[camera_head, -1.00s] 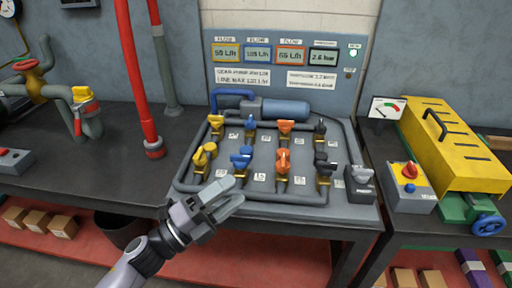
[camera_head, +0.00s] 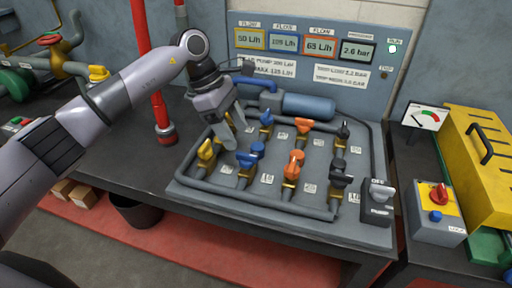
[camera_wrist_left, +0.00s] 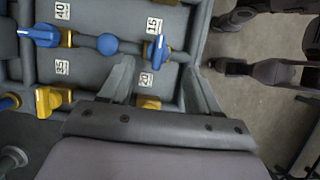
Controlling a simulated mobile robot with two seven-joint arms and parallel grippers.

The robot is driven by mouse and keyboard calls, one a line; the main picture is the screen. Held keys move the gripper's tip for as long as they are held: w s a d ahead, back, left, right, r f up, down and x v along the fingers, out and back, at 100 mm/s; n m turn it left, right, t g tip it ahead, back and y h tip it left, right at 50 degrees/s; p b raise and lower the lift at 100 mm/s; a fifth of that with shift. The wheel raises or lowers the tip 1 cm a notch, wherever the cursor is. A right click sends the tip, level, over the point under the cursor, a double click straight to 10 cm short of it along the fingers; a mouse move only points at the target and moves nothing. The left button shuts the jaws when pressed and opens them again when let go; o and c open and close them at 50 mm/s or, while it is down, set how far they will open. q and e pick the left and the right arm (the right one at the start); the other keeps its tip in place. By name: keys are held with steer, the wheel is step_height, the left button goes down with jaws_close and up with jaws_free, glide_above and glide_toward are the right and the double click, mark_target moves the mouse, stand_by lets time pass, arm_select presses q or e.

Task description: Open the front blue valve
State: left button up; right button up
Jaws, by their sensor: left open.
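The front blue valve (camera_head: 250,155) is in the near row of the valve board, between the front yellow valve (camera_head: 206,151) and the front orange valve (camera_head: 293,163). In the left wrist view, the front blue valve (camera_wrist_left: 158,50) shows beyond the fingertips, its handle lying roughly across its pipe. The rear blue valve (camera_head: 267,118) stands behind it. My left gripper (camera_head: 236,132) is open and empty, pointing down above the board's left part, between the yellow and blue columns. In the left wrist view a yellow fitting (camera_wrist_left: 148,102) shows between the fingers.
Grey pipes frame the board (camera_head: 240,195). A blue cylinder (camera_head: 308,105) and display panel (camera_head: 310,45) stand behind. A red pipe (camera_head: 160,115) rises at left. A grey switch box (camera_head: 378,208) and red-knob box (camera_head: 437,212) stand at right.

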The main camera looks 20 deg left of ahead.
mark_target(245, 154)
arm_select(q)
steer(key=x, duration=0.3)
steer(key=p+x, duration=0.1)
steer(key=x, duration=0.2)
steer(key=shift+f, duration=0.45)
steer(key=c, duration=1)
